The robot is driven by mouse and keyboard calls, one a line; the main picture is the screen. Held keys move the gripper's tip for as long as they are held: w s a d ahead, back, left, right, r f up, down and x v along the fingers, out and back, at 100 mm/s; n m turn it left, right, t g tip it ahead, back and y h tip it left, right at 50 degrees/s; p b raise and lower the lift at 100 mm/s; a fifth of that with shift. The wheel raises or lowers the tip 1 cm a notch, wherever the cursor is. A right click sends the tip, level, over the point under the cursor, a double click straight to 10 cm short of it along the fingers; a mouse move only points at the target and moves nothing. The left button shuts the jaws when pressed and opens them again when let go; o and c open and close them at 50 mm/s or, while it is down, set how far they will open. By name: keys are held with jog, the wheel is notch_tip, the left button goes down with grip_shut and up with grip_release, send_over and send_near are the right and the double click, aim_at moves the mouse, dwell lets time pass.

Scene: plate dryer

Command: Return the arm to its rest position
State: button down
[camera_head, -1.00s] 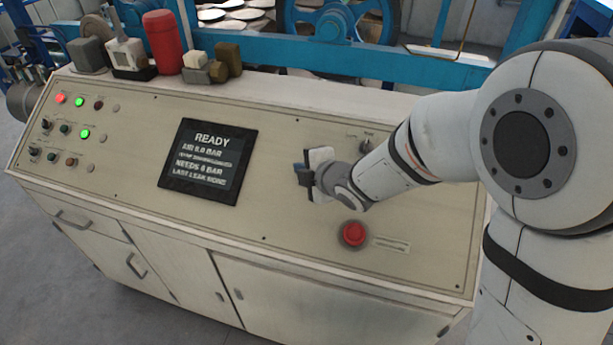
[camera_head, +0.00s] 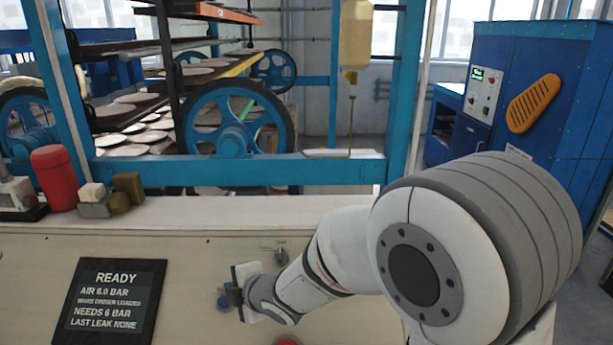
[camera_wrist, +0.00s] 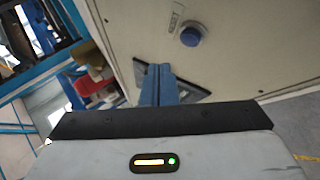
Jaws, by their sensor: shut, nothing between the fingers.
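My gripper (camera_head: 230,296) is at the end of my bent white arm, over the sloping cream control panel (camera_head: 200,260), right of the black display. It holds nothing. In the wrist view the blue fingers (camera_wrist: 158,86) are together, pointing toward the panel face, with a dark screen partly behind them. From these views I cannot tell how far the fingertips are from the panel.
The display (camera_head: 108,305) reads READY. A red button (camera_head: 287,341) is cut off at the bottom edge. A red cylinder (camera_head: 54,172) and small blocks stand on the ledge. Behind are a blue frame (camera_head: 240,171) and plate racks; a blue cabinet (camera_head: 540,90) stands right.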

jog(key=d+r+m+t+h, duration=0.1)
jog(key=d+r+m+h, duration=0.4)
jog(key=d, duration=0.7)
jog(key=d+r+m+h, duration=0.1)
jog(key=d+m+h, duration=0.1)
jog(key=d+m, duration=0.8)
jog(key=s+d+m+g+h, duration=0.2)
jog(key=s+d+m+g, duration=0.2)
jog(key=s+d+m, duration=0.6)
jog(key=s+d+r, duration=0.1)
jog(key=s+d, duration=0.2)
jog(key=s, duration=0.4)
jog(key=shift+s+d+g, duration=0.15)
jog(key=shift+d+g, duration=0.25)
